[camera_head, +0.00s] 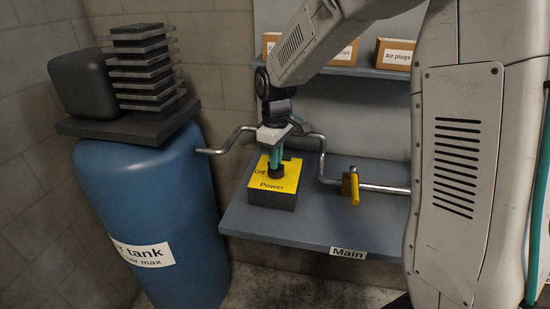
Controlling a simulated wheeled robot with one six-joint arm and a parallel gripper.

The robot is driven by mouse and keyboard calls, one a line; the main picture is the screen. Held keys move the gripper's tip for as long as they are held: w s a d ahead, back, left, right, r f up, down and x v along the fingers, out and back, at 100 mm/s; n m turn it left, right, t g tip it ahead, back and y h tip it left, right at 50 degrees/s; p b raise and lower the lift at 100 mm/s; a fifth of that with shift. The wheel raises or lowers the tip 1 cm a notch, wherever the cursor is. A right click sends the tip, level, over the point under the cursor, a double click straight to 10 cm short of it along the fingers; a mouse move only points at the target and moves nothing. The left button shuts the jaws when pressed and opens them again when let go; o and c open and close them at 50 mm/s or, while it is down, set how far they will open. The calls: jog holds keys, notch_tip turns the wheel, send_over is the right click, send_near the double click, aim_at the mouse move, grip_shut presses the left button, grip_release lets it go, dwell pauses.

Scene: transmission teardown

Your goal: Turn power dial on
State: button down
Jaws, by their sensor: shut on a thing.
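A yellow-topped box (258,186) marked "Power" and "Off" sits at the left of a grey shelf marked "Main". A dark dial (278,168) stands on top of the box. My gripper (277,165) points straight down from above, with its teal fingers shut on the dial. The fingers and the dial partly cover the top face of the box, so the dial's pointing direction is hard to make out. "Off" shows just left of the fingers; no "On" mark can be read.
A bent metal pipe (330,168) runs behind the box, with a yellow-handled valve (353,187) to the right. A blue tank (150,215) stands left, bearing a dark compressor block (83,84). Boxes marked "Air plugs" (394,54) stand on the upper shelf.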

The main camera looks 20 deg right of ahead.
jog(key=m, duration=0.7)
jog(key=shift+w, duration=0.1)
jog(key=m, duration=0.4)
jog(key=shift+r+m, duration=0.1)
jog(key=shift+m, duration=1.8)
jog(key=c, duration=1.5)
grip_release()
notch_tip(320, 180, up, 8)
jog(key=shift+f, duration=0.15)
